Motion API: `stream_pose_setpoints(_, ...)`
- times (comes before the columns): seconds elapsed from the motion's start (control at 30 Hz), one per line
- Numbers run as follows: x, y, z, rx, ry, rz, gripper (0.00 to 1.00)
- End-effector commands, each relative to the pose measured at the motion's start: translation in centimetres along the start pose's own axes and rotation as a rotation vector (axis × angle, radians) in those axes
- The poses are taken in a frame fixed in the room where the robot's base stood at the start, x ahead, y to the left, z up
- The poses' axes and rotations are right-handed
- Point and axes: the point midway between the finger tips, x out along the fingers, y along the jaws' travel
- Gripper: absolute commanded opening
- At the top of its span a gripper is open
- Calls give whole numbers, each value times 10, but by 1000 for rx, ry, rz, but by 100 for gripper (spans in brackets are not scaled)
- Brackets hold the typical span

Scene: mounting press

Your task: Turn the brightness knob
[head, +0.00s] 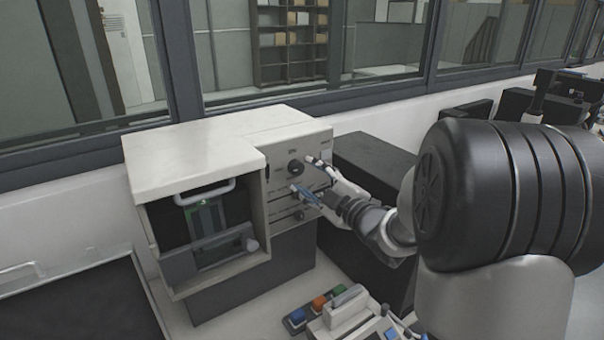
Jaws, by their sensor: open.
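A white press cabinet (204,150) stands by the window wall, with a control panel on its right front. A dark round knob (296,167) sits on the upper panel under a small label, which is too small to read. A smaller dark knob (299,215) shows lower on the panel. My gripper (303,174) is open and empty in front of the panel, reaching in from the right. Its fingertips are close to the upper knob, one at its right and one below it. I cannot tell whether they touch the knob or the panel.
The cabinet's open bay (208,228) holds a green-lit unit with a white handle. A dark box (374,165) stands to the right, behind my arm. A device with coloured buttons (318,304) lies in front. A dark tray (85,302) is at the lower left.

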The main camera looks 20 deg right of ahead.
Motion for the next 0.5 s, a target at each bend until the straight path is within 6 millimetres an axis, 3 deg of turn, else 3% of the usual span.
stream_pose_setpoints(0.2,31,-1,0,0,1,-1,51)
stream_pose_setpoints(0.5,40,0,0,0,0,0,51)
